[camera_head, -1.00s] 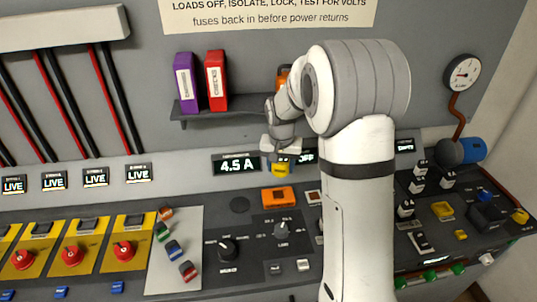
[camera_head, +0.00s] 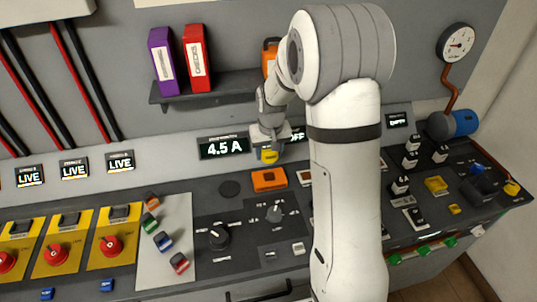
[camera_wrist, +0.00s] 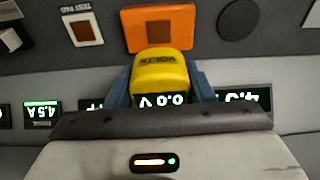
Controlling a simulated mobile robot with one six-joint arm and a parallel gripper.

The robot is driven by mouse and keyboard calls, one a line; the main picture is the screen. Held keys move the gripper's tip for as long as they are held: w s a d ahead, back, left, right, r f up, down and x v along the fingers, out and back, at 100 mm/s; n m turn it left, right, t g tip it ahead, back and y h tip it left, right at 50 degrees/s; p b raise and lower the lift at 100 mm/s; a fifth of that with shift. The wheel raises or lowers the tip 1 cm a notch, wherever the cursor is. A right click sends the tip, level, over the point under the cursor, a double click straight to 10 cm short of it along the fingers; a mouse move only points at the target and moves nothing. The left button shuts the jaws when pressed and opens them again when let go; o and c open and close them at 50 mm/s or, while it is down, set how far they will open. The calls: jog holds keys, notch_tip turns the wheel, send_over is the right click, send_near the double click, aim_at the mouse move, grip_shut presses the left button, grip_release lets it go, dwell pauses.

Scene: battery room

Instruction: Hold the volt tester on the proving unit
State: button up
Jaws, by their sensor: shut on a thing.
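My gripper (camera_head: 268,149) is shut on the yellow volt tester (camera_head: 268,156), seen from above between the two blue-grey fingers in the wrist view (camera_wrist: 160,66). The tester's small display shows upside down there and seems to read 0.0 V. The orange proving unit (camera_head: 269,180) lies flat on the dark bench top. In the wrist view the proving unit (camera_wrist: 189,41) shows a brown square in its middle, and the tester overlaps its near edge. In the head view the tester is just behind the unit, on the wall side. I cannot tell whether they touch.
A test pad (camera_wrist: 85,30) lies beside the proving unit, and a dark round disc (camera_head: 230,188) is on its other side. A shelf (camera_head: 215,89) with binders (camera_head: 197,60) is above. Knobs (camera_head: 218,238) stand nearer the front.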

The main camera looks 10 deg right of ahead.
jog(key=shift+s+f, duration=0.1)
jog(key=shift+f, duration=0.4)
jog(key=b, duration=0.3)
send_over(269, 176)
jog(key=shift+f, duration=2.55)
jog(key=shift+s+f+b, duration=0.1)
jog(key=shift+f+b, duration=0.05)
jog(key=shift+b, duration=0.25)
jog(key=shift+s+f+b, duration=0.1)
jog(key=shift+f+b, duration=0.5)
jog(key=shift+r, duration=0.15)
jog(key=shift+r+p, duration=2.1)
jog(key=shift+r, duration=1.3)
